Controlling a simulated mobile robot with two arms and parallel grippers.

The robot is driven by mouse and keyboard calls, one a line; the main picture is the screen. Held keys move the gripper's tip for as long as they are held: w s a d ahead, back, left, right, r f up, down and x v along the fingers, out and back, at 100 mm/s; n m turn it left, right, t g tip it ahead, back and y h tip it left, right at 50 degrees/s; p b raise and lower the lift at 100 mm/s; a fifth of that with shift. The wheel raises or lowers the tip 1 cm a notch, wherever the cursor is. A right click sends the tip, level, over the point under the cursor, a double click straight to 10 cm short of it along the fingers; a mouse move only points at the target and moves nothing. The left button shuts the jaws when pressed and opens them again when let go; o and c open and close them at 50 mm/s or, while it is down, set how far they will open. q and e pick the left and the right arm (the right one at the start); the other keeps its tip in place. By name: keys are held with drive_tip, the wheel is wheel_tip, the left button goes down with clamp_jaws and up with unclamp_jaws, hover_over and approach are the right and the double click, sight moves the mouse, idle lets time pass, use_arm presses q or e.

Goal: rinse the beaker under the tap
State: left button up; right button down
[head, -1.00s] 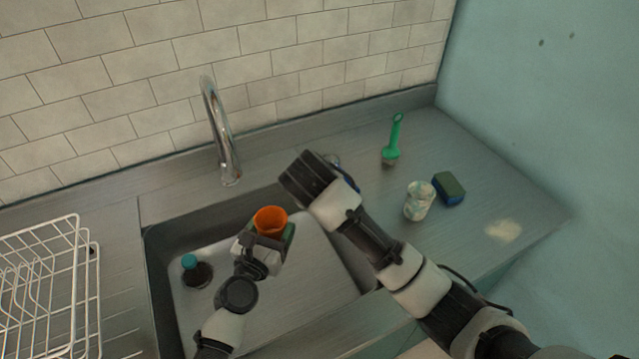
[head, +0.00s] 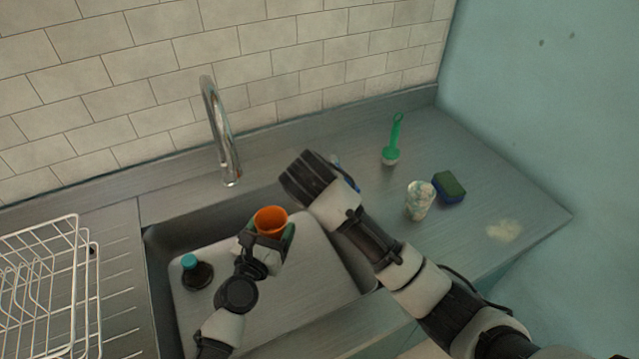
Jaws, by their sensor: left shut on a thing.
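The orange beaker (head: 270,220) is upright over the sink (head: 315,285), its open mouth facing up. My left gripper (head: 267,238) is shut around it, with a green pad against its right side. The beaker is to the lower right of the chrome tap (head: 222,135), not directly below its spout. I see no water running from the spout. My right gripper (head: 306,178) is at the sink's back right edge, right of the tap. Its fingers are too hidden to tell whether they are open. A blue part (head: 346,175) shows just behind it, mostly covered.
A dark bottle with a teal cap (head: 190,262) is in the sink at left. A white wire rack (head: 78,285) stands on the left. On the right counter are a green brush (head: 391,150), a speckled cup (head: 420,200), a sponge (head: 449,188) and a pale stain (head: 503,230).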

sight(277, 233)
use_arm(q)
drive_tip(key=shift+r, duration=0.1)
drive_tip(key=shift+s+d+r+p, duration=0.15)
drive_tip(key=shift+s+r+p, duration=0.15)
drive_tip(key=shift+p, duration=0.15)
drive_tip(key=shift+s+d+r+p, duration=0.35)
drive_tip(key=shift+s+r+p, duration=0.2)
drive_tip(key=shift+p, duration=0.05)
drive_tip(key=shift+s+d+r+p, duration=0.3)
drive_tip(key=shift+s+r+p, duration=0.2)
drive_tip(key=shift+p, duration=0.1)
drive_tip(key=shift+s+d+r+p, duration=0.5)
drive_tip(key=shift+s+r+p, duration=0.15)
drive_tip(key=shift+s, duration=0.2)
